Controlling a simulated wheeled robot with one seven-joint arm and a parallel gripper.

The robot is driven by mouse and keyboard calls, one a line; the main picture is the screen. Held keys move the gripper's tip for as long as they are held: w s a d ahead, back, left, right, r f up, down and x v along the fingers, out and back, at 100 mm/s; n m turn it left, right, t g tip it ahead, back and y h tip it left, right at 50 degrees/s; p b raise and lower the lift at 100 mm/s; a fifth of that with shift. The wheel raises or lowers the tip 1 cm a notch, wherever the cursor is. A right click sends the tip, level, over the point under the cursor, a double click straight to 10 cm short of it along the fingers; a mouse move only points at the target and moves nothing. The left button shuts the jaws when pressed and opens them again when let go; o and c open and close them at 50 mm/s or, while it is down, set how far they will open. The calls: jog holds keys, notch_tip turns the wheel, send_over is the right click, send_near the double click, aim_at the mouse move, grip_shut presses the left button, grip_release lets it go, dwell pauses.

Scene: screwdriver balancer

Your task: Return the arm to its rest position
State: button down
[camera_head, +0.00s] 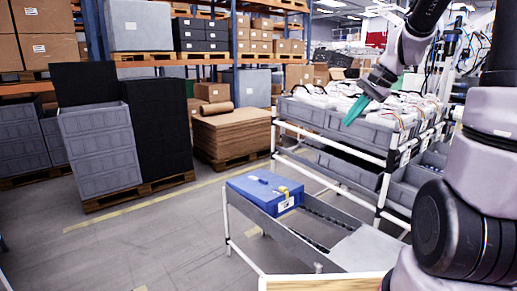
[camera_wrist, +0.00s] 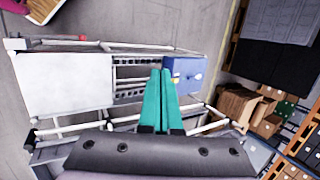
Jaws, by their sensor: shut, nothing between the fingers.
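My gripper (camera_head: 357,109) has teal fingers and hangs in the air at the end of my arm, in front of the grey bins on the white rack. In the wrist view the two teal fingers (camera_wrist: 160,100) lie side by side, shut with nothing between them. My arm comes down from the upper right in the head view. A blue box (camera_head: 265,192) with a yellow part on top sits on the low grey cart (camera_head: 300,241), below and to the left of my gripper. The box also shows in the wrist view (camera_wrist: 184,76), beyond the fingertips.
The white rack (camera_head: 330,140) holds grey bins (camera_head: 345,125) with white bagged items, close to my gripper. Stacked grey and black crates (camera_head: 100,148) stand on a pallet at the left. Shelves with cardboard boxes line the back. The floor (camera_head: 160,245) at the left front is clear.

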jog(key=s+a+r+n+t+h, duration=0.1)
jog(key=s+r, duration=0.3)
jog(key=s, duration=0.5)
jog(key=s+r+n+t+h, duration=0.2)
jog(key=s+r+n+t, duration=0.1)
jog(key=s, duration=0.6)
jog(key=shift+a+r+n, duration=0.4)
jog(key=shift+r+n, duration=0.2)
jog(key=shift+r, duration=0.2)
dwell(1.1)
